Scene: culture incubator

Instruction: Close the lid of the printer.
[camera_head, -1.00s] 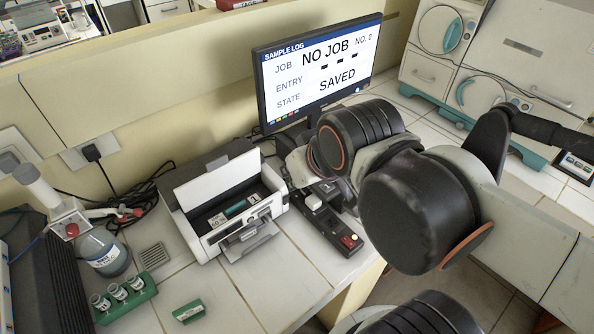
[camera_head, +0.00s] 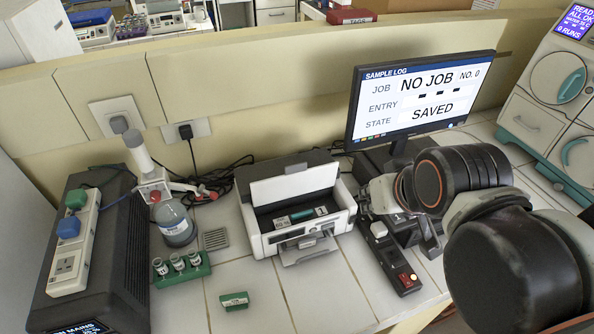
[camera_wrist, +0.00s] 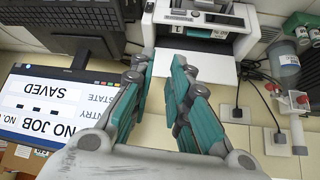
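The printer (camera_head: 262,243) is a white and grey box on the tiled bench, with its lid (camera_head: 293,186) standing open. A teal item and labels show inside, and a tray sticks out at the front. In the wrist view the printer (camera_wrist: 242,47) is at the top centre, ahead of my fingers. My gripper (camera_wrist: 160,88) is open and empty, its teal-padded fingers spread apart and not touching the printer. In the head view my arm is to the right of the printer and largely hides my gripper.
A monitor (camera_head: 425,100) stands behind my arm. Bare tiles lie in front.

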